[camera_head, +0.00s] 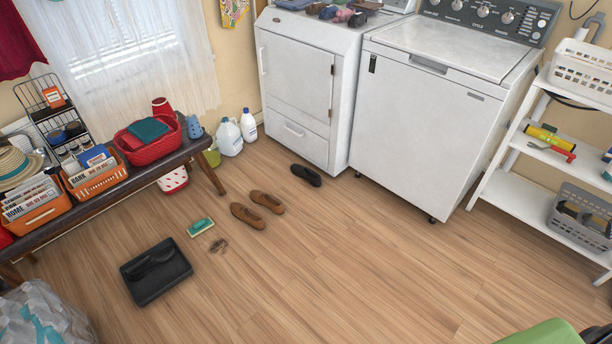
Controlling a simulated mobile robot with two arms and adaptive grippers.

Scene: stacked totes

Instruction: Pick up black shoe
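A black shoe (306,175) lies on the wood floor in front of the left white appliance, apart from the other shoes. A flat black tray or mat (148,291) lies on the floor at the lower left. A dark shape on it (153,262) looks like another black shoe, but black on black makes it hard to tell. Neither of my grippers can be made out in the head view.
A bench (110,182) with baskets runs along the left. A white shelf (515,195) stands right. A green object (545,333) shows bottom right. The middle floor is clear.

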